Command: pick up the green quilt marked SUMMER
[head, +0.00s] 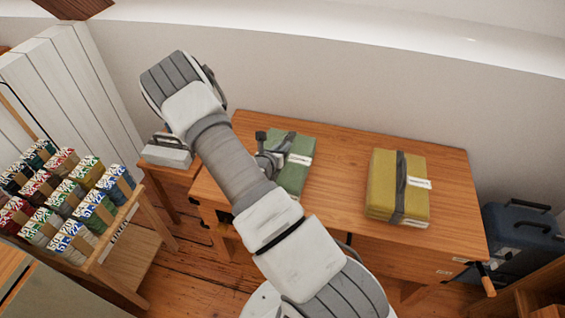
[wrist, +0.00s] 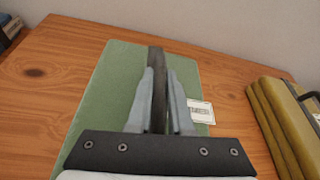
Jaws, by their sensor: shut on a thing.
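The green quilt (head: 295,177) lies folded on the wooden table, with a dark strap around it and a white label on its right side. The label's lettering is too small to read. In the wrist view the quilt (wrist: 117,80) fills the middle, partly hidden by my gripper. My gripper (wrist: 160,75) is shut on the quilt's dark strap, its two fingers on either side of it. In the head view my gripper (head: 275,157) is at the quilt's left part, partly hidden by my arm.
A yellow folded quilt (head: 385,188) with a dark strap and white label lies to the right on the table (head: 335,165). A rack of rolled goods (head: 105,265) stands at left. A grey box (head: 165,153) sits near the table's left end. A blue case (head: 520,235) stands at right.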

